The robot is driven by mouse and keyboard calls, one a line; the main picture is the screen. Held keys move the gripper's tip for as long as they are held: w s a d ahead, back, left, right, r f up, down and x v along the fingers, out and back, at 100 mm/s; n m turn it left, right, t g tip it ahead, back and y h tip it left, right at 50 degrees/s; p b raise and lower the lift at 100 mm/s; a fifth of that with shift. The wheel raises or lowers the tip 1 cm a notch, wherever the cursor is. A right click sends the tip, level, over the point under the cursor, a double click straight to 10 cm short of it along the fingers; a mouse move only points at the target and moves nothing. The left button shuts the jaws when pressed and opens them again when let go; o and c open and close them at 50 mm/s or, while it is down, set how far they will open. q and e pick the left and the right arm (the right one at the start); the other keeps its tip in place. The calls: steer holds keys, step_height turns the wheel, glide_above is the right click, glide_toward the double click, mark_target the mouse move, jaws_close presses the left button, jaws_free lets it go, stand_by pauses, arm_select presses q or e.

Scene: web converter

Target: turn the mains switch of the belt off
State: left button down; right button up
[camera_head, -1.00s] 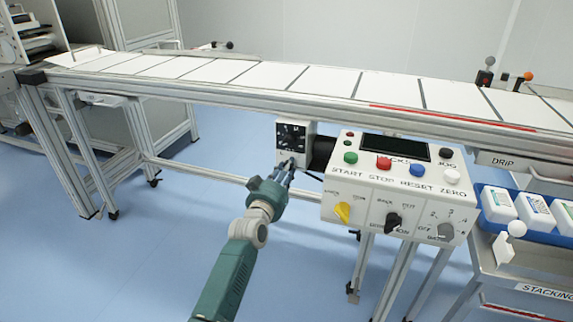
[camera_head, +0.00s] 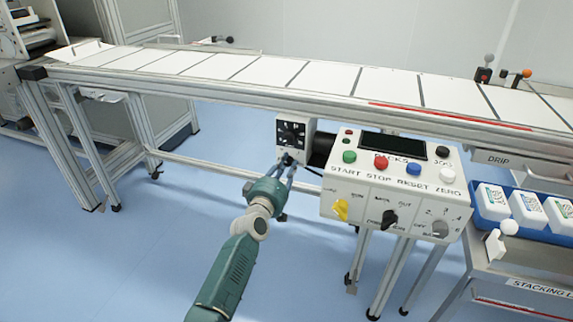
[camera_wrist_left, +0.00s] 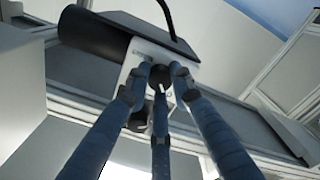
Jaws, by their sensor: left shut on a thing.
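The belt's drive box (camera_head: 291,135) is a small white box with a black fan grille, hanging under the conveyor left of the control panel. A small dark knob (camera_head: 287,159) sits at its lower edge. My left gripper (camera_head: 284,166) reaches up to it from below. In the left wrist view three blue-grey fingers of the left gripper (camera_wrist_left: 159,84) close around a round black knob (camera_wrist_left: 159,74) on the white box face (camera_wrist_left: 143,52). The fingertips partly hide the knob, and its setting cannot be read. My right gripper is not in view.
The conveyor belt (camera_head: 325,78) runs above. The floor left of my arm is free.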

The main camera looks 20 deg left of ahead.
arm_select(q)
steer(key=shift+f+n, duration=0.15)
steer(key=shift+n, duration=0.45)
steer(key=c, duration=1.5)
jaws_free()
steer(key=s, duration=1.2)
steer(key=shift+a, duration=0.15)
